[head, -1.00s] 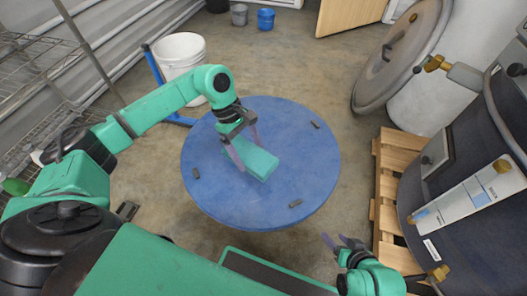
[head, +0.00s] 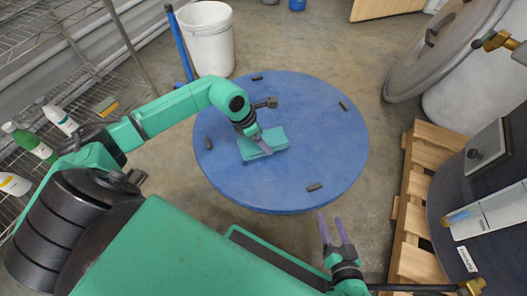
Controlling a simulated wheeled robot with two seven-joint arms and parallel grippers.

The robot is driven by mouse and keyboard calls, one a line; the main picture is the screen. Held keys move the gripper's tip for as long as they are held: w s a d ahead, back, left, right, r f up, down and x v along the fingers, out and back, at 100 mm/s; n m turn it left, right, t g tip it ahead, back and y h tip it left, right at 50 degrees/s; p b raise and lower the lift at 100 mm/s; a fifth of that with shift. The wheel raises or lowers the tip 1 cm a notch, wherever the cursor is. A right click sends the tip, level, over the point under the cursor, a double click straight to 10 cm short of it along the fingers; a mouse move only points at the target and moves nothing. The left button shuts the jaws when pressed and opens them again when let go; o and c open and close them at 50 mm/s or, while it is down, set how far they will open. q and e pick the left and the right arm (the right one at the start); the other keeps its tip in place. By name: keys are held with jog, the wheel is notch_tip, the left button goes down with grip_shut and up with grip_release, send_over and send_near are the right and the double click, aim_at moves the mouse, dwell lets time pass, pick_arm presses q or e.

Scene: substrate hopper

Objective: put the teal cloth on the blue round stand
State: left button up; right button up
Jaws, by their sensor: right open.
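The teal cloth (head: 278,137) is a folded, block-like bundle lying on the blue round stand (head: 325,155), near the middle of its top. My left gripper (head: 263,143) is over the cloth's left part, with one purple finger against or just above it. The other finger is not clear, so I cannot tell whether it grips the cloth. My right gripper (head: 334,231) is open and empty, in front of the stand's near edge at the lower right.
Small dark blocks (head: 314,187) sit around the stand's rim. A wooden pallet (head: 415,190) with a dark drum stands at right. A white bucket (head: 207,40) is behind left, near a wire shelf (head: 75,75) with bottles. Bare floor lies behind the stand.

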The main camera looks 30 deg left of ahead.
pick_arm(q)
notch_tip(320, 180, down, 4)
jog(key=shift+r+b, duration=0.2)
jog(key=shift+b, duration=0.45)
notch_tip(320, 180, down, 2)
jog(key=shift+f+b, duration=0.1)
jog(key=shift+b, duration=0.25)
pick_arm(e)
jog(key=w+r+t, duration=0.4)
jog(key=w+r, duration=0.4)
jog(key=r, duration=0.2)
jog(key=shift+w+d+t+y, duration=0.3)
jog(key=shift+w, duration=0.05)
pick_arm(q)
jog(key=o, duration=1.1)
pick_arm(e)
jog(key=shift+w+r, duration=0.15)
jog(key=shift+r, duration=0.2)
